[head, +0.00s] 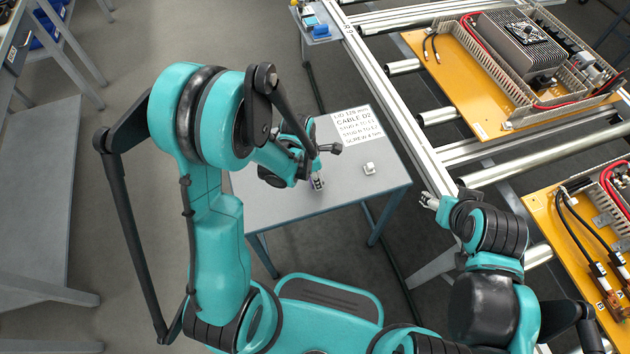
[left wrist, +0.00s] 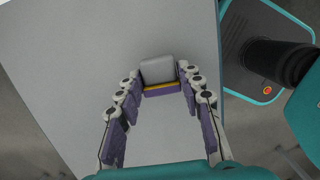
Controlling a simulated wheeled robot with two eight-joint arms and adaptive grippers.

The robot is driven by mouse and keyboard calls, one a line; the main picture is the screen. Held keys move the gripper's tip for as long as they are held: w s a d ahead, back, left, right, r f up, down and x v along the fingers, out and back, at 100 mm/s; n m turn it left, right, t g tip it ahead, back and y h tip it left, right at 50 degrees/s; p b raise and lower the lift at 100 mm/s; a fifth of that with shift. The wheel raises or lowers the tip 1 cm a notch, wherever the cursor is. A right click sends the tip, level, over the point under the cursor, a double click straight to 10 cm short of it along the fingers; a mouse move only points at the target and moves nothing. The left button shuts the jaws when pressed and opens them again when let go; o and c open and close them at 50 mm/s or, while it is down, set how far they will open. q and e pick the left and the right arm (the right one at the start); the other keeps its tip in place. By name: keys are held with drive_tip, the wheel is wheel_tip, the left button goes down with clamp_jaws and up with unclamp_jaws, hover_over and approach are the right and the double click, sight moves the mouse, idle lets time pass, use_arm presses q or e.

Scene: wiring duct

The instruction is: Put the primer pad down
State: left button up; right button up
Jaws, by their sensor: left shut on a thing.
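The primer pad (left wrist: 158,72) shows in the left wrist view as a small grey block with a yellow and purple edge. It sits between the fingertips of my left gripper (left wrist: 162,90), which is shut on it. In the head view my left gripper (head: 317,182) points down over the small grey table (head: 300,208), near its left-middle part. The pad is mostly hidden there by the fingers. I cannot tell whether it touches the tabletop. My right gripper (head: 429,201) is off the table's right side, too small to judge its fingers.
A small white block (head: 369,168) stands on the table, right of my left gripper. A printed sign (head: 355,128) lies at the table's back. A metal frame (head: 400,115) with orange panels (head: 455,95) stands to the right. The table's front part is clear.

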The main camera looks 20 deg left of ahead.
use_arm(q)
wheel_tip(320, 180, down, 2)
drive_tip(key=shift+w+f+b, duration=0.1)
drive_tip(key=shift+f+b, duration=0.1)
drive_tip(key=shift+b, duration=0.15)
drive_tip(key=shift+r, duration=0.1)
use_arm(e)
drive_tip(key=shift+f, duration=0.6)
use_arm(q)
drive_tip(key=shift+f, duration=0.2)
drive_tip(key=o, duration=1)
drive_tip(key=shift+r, duration=0.1)
use_arm(e)
drive_tip(key=shift+f, duration=0.15)
